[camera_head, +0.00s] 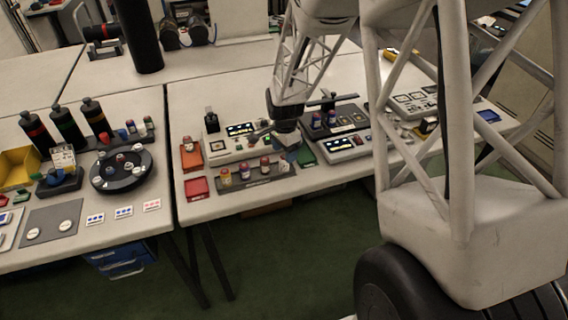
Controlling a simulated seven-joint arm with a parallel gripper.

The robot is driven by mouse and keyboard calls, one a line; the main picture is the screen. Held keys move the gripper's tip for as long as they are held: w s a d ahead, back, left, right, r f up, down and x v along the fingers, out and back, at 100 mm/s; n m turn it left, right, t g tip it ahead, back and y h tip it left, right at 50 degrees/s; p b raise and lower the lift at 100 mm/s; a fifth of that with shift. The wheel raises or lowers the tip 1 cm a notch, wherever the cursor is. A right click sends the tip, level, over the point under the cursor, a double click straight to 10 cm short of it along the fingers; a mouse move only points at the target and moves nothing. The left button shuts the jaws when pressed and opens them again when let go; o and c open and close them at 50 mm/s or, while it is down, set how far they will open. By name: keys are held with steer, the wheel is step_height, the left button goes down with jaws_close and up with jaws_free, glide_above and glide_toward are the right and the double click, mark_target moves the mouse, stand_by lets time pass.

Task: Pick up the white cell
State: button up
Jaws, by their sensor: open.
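My gripper (287,142) hangs over the right table, pointing down, just behind a dark rack (256,183). The rack holds a row of small capped vials, including a yellow one (226,178), a purple one (244,171) and a red-capped one (265,167). A pale small piece (283,167) shows at the rack's right end, close below my gripper; it is too small to tell whether it is the white cell. The fingertips are small and dark here, and nothing is seen held between them.
A white instrument with a lit display (240,130) stands behind the rack, another (345,145) to its right. Red trays (197,187) lie left, a green tray (304,156) right. The left table holds a round black carousel (122,182), dark bottles (65,125) and white discs (66,225).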

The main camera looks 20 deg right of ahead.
mark_target(284, 156)
steer(key=shift+w+f, duration=0.15)
steer(key=shift+f, duration=2.45)
steer(key=c, duration=1)
